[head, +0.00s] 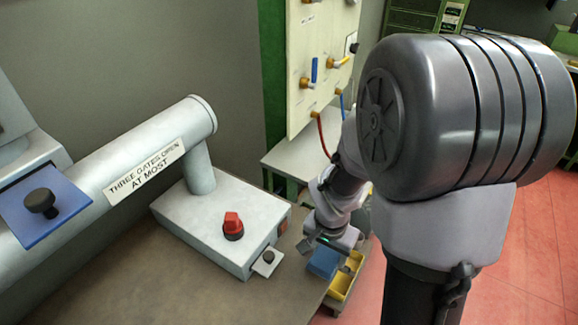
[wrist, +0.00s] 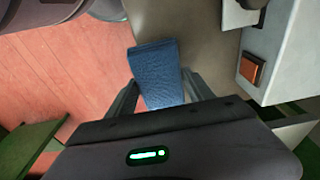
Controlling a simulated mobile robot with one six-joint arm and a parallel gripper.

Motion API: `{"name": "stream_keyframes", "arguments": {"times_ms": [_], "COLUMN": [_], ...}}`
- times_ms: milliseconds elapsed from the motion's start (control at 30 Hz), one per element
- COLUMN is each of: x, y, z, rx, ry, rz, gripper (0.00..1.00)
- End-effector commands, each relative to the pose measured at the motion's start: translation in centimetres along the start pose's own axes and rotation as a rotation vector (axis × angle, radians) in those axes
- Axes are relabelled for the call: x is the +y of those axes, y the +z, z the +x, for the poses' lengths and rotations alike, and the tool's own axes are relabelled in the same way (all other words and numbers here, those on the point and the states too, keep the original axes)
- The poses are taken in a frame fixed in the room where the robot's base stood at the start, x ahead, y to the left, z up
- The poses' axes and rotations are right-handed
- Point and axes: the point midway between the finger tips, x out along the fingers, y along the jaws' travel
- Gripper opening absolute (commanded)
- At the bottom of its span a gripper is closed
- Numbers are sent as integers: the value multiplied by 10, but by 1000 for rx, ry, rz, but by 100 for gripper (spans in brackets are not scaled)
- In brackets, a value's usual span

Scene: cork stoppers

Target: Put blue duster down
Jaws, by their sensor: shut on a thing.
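The blue duster (head: 324,262) is a blue cloth-like block beside the right edge of the brown bench (head: 215,302), in the head view. My gripper (head: 338,242) is shut on it from above. In the wrist view the duster (wrist: 155,72) sits between my two fingers and sticks out beyond their tips, with the bench and the red floor behind it. I cannot tell whether its underside touches the bench.
A yellow tray (head: 337,294) with something dark inside lies just right of the duster. A grey box (head: 205,225) with a red knob (head: 233,226) stands on the bench to the left. An orange switch (wrist: 251,70) is on its side. A valve board (head: 315,70) stands behind.

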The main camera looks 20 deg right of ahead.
Motion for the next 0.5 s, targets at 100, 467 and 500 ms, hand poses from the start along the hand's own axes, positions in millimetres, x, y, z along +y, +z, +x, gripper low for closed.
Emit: {"name": "stream_keyframes", "arguments": {"times_ms": [100, 467, 500], "x": [-18, -48, -48], "y": [-28, -69, -68], "z": [5, 27, 35], "rx": [-1, -2, -2], "ry": [1, 1, 1], "rz": [1, 0, 0], "gripper": [17, 17, 17]}}
